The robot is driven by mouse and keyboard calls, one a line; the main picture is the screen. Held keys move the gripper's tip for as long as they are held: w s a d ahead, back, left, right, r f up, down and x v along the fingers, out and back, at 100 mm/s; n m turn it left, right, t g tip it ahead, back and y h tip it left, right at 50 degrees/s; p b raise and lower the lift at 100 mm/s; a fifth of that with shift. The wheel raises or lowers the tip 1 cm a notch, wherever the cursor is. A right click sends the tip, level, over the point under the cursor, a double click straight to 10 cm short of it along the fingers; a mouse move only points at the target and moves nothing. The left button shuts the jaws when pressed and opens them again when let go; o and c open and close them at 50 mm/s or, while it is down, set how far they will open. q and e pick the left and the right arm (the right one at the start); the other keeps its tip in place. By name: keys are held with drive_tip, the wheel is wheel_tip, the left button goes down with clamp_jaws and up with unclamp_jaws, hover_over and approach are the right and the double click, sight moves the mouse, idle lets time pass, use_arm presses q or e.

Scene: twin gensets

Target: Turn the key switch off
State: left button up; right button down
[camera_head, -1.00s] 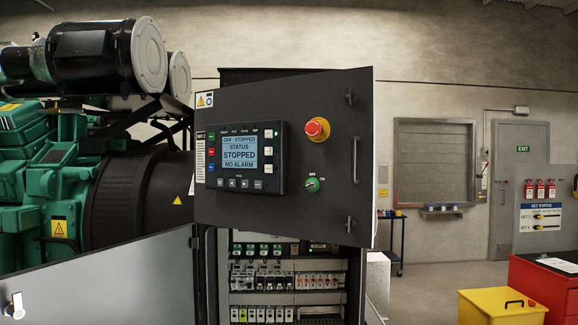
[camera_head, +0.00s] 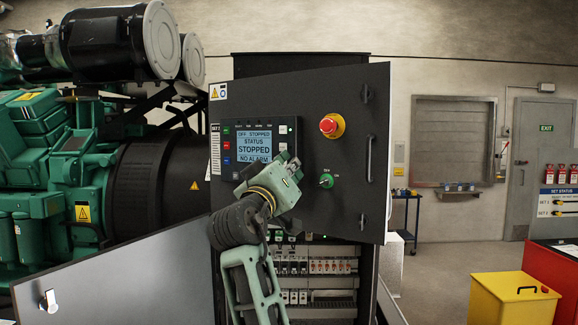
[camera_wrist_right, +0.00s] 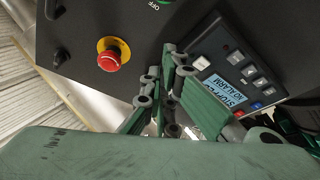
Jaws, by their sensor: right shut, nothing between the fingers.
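The key switch (camera_head: 326,181) is a small round green switch with a light knob on the dark panel door, below the red emergency button. Its small labels and exact knob angle are hard to read. In the wrist view, part of the green switch (camera_wrist_right: 160,3) is cut off at the top edge. My right gripper (camera_head: 289,162) is shut and empty, in front of the door to the left of the switch and apart from it. Its fingers (camera_wrist_right: 168,62) point at the door between the display and the emergency button. My left gripper is not in view.
The controller display (camera_head: 254,146) reads STOPPED and NO ALARM. The red emergency button (camera_head: 330,125) sits above the switch on a yellow base. A door handle (camera_head: 370,158) sticks out at right. The lower door (camera_head: 120,275) stands open at left, and a yellow box (camera_head: 512,300) stands at right.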

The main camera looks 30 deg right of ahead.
sight(322, 183)
drive_tip(key=p+x, duration=0.3)
drive_tip(key=x, duration=0.3)
drive_tip(key=shift+s+d+f+p, duration=0.2)
drive_tip(key=shift+s+f, duration=0.1)
drive_tip(key=shift+f, duration=0.3)
drive_tip(key=shift+s+d+f+p, duration=0.15)
drive_tip(key=shift+s+f+p, duration=0.15)
drive_tip(key=shift+f, duration=0.3)
drive_tip(key=shift+s+d+f+p, duration=0.15)
drive_tip(key=shift+s+f, duration=0.15)
drive_tip(key=shift+f, duration=0.3)
drive_tip(key=shift+f, duration=0.1)
